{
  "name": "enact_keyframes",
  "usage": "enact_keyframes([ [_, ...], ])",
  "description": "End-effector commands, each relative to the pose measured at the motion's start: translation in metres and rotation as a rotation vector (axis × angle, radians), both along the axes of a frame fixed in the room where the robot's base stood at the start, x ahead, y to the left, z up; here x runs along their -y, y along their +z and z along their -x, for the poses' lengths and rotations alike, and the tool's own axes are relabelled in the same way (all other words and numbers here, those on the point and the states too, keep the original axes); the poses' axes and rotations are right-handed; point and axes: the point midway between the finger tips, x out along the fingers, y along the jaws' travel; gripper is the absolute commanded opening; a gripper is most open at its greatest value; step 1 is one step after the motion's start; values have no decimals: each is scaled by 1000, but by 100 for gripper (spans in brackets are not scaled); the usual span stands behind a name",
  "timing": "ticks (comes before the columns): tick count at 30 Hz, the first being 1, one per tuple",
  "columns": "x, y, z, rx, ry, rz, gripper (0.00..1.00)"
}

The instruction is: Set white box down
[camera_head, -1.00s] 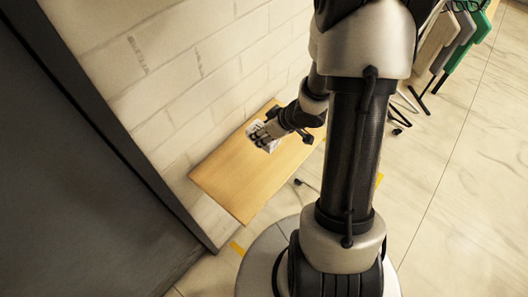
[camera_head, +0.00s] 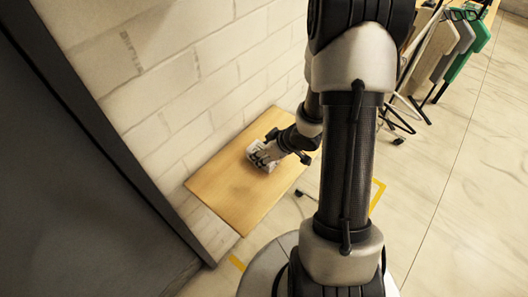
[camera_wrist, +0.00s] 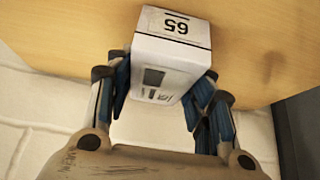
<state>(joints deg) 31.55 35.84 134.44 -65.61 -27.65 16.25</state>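The white box (camera_wrist: 172,45) carries a printed label reading 65, upside down in the wrist view. My gripper (camera_wrist: 163,76) has blue-padded fingers on both sides of it and is shut on it.
A white brick wall (camera_head: 165,95) runs along the table's far side. A dark grey panel (camera_head: 85,190) stands to the left. The front part of the tabletop is bare.

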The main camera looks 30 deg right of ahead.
Motion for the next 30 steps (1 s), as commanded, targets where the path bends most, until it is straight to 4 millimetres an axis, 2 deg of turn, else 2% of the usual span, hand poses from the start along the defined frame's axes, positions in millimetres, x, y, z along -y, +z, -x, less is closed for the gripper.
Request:
enact_keyframes([
  [8, 0, 0, 0, 0, 0, 0, 68],
  [19, 0, 4, 0, 0, 0, 1, 68],
  [23, 4, 19, 7, 2, -2, 2, 68],
  [30, 14, 65, 33, 2, -4, 2, 68],
])
